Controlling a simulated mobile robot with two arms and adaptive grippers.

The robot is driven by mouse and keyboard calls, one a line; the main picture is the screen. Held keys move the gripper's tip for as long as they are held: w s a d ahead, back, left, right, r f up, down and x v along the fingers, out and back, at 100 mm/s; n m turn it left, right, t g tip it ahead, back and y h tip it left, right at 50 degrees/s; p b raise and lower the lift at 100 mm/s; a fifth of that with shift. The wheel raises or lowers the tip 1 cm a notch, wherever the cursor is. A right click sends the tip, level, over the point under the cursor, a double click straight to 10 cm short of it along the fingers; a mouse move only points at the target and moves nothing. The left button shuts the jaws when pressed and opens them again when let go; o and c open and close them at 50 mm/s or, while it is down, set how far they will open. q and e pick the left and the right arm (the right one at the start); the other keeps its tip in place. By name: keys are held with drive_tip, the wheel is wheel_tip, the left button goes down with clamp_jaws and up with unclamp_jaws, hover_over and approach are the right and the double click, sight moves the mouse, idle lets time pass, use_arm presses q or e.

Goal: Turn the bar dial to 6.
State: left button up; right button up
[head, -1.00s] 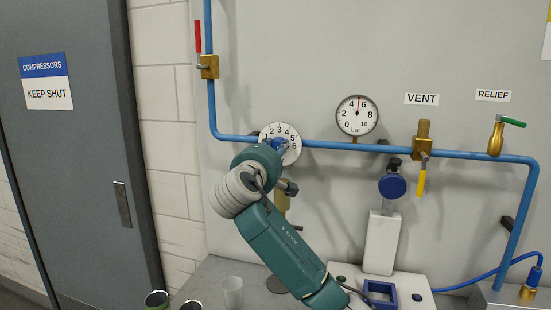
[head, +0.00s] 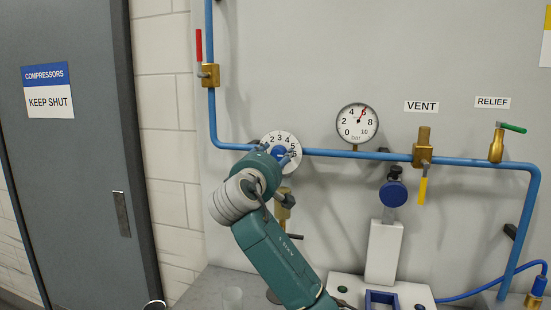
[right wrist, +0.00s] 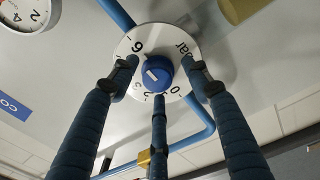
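The bar dial (head: 281,138) is a white numbered disc on the blue pipe, with a blue knob (right wrist: 158,75) at its centre. My right gripper (head: 275,153) is in front of the dial. In the right wrist view its fingers (right wrist: 160,70) are open around the knob, with a gap on both sides. A third finger is below the knob. The knob's white mark shows, but I cannot tell exactly which number it points to. My left gripper is not in view.
A red-handled valve (head: 209,74) is at the upper left. The vent valve (head: 423,148) and the green-handled relief valve (head: 497,143) are on the pipe to the right.

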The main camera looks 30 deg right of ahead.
drive_tip(key=shift+r, duration=0.1)
drive_tip(key=v, duration=1.2)
drive_tip(key=shift+a, duration=0.1)
